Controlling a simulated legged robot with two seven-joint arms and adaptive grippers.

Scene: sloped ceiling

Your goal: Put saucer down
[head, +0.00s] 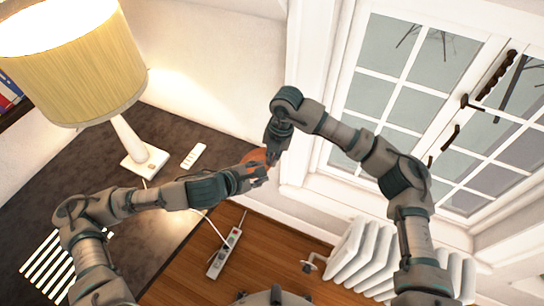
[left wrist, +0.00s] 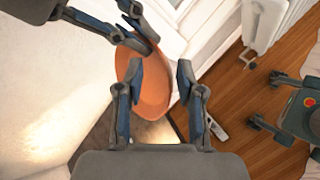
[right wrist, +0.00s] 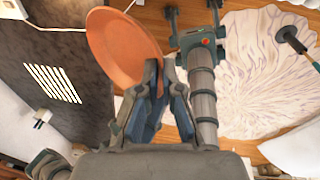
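An orange-brown saucer (head: 258,156) is held tilted in the air where my two arms meet, above the gap between the desk and the window. My right gripper (right wrist: 162,66) is shut on its rim in the right wrist view, where most of the saucer (right wrist: 122,45) shows. In the left wrist view the saucer (left wrist: 152,92) lies just beyond my left gripper (left wrist: 160,70). The left fingers are spread apart, one overlapping the saucer in the picture and the other clear of it. Whether the left finger touches the saucer cannot be told.
A dark desk (head: 160,240) at the left bears a lit lamp (head: 75,60) and a white remote (head: 194,156). A power strip (head: 224,253) lies on the wood floor. A white radiator (head: 365,260) stands below the window (head: 420,90). Bare desk lies in front of the lamp.

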